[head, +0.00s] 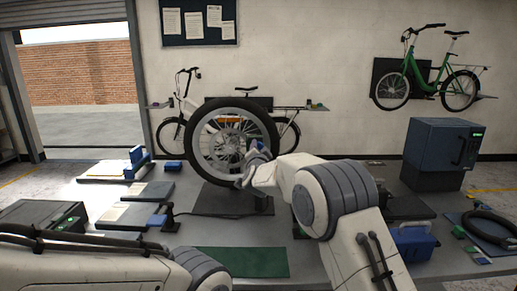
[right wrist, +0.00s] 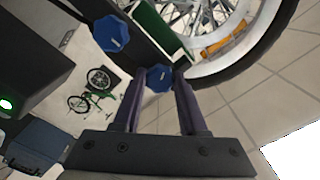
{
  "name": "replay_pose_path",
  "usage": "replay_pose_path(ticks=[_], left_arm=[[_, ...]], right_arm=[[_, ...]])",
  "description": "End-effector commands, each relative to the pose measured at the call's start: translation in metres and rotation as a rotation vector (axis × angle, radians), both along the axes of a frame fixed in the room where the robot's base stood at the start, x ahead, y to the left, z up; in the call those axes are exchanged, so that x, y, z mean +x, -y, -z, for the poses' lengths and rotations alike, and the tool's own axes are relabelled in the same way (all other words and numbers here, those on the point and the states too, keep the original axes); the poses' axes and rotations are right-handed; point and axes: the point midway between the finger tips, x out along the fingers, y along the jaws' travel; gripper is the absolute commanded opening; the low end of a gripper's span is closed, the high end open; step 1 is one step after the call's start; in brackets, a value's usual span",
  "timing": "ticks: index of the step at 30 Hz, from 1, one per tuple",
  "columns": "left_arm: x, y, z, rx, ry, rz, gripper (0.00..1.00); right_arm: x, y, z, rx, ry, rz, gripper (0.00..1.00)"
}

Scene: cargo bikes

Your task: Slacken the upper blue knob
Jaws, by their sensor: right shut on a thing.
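A bicycle wheel (head: 235,140) with a black tyre stands upright in a dark stand on the table. My right gripper (right wrist: 158,82) reaches to the right side of the wheel and is shut on a blue knob (right wrist: 159,76), which sits between its fingertips. A second blue knob (right wrist: 111,34) is apart from the fingers, on the same dark fixture. In the head view my right gripper (head: 248,168) partly hides the fixture, and I cannot tell there which knob is the upper one. My left arm comes in at the lower left; its gripper is out of view.
A dark blue cabinet (head: 437,150) stands at the table's right, with a blue box (head: 413,243) and a black ring (head: 490,224) nearby. A green mat (head: 240,262) lies in front. Several flat panels and small blue fixtures are on the left. Bikes stand or hang at the wall behind.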

Motion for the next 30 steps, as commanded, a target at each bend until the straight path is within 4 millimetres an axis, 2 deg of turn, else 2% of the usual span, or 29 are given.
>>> replay_pose_path(ticks=[10,11,12,13,23,26,30], left_arm=[[0.000,0.000,0.000,0.000,0.000,0.000,0.50],[0.000,0.000,0.000,0.000,0.000,0.000,0.50],[0.000,0.000,0.000,0.000,0.000,0.000,0.50],[0.000,0.000,0.000,0.000,0.000,0.000,0.50],[0.000,0.000,0.001,0.000,0.000,0.000,0.50],[0.000,0.000,0.004,0.000,0.000,0.000,0.50],[0.000,0.000,0.011,0.000,0.000,0.000,0.50]], right_arm=[[0.000,-0.001,0.003,-0.003,-0.005,-0.002,0.00],[0.000,-0.001,0.003,-0.003,-0.005,-0.002,0.49],[0.000,-0.001,0.003,-0.002,-0.005,-0.002,0.64],[0.000,-0.001,0.003,-0.002,-0.005,-0.002,0.71],[-0.001,0.000,0.001,-0.001,-0.002,-0.001,0.71],[-0.007,-0.001,0.001,-0.001,-0.001,-0.001,0.71],[-0.026,-0.001,0.003,-0.001,-0.001,-0.002,0.71]])
